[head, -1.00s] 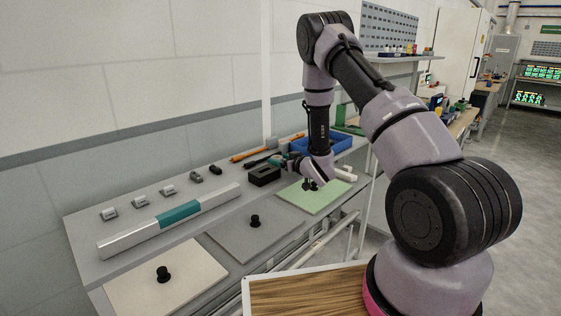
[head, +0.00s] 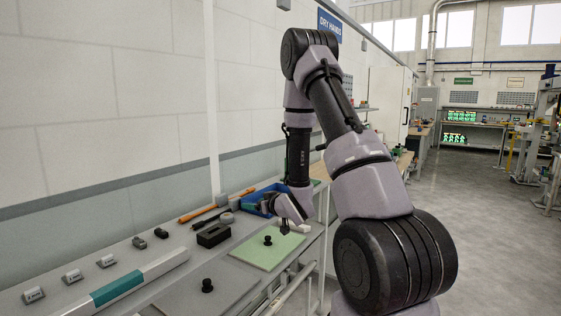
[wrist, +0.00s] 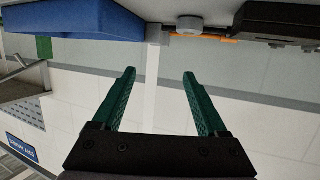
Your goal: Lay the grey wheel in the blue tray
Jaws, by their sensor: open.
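The grey wheel (head: 227,218) lies on the bench between the black block and my gripper in the head view. It shows as a small round grey thing (wrist: 190,25) at the top of the wrist view, which is upside down. The blue tray (head: 265,192) stands to the wheel's right, partly hidden by my arm; its side (wrist: 85,20) fills the wrist view's upper left. My gripper (head: 240,204) is near the tray and wheel, partly hidden. Its green fingers (wrist: 158,75) are apart with nothing between them.
A black block (head: 213,235) stands nearer than the wheel. An orange-handled tool (head: 198,213) and a grey block (head: 221,199) lie toward the wall. A green plate (head: 268,250) with a black knob lies in front. Small grey pieces (head: 106,261) line the left.

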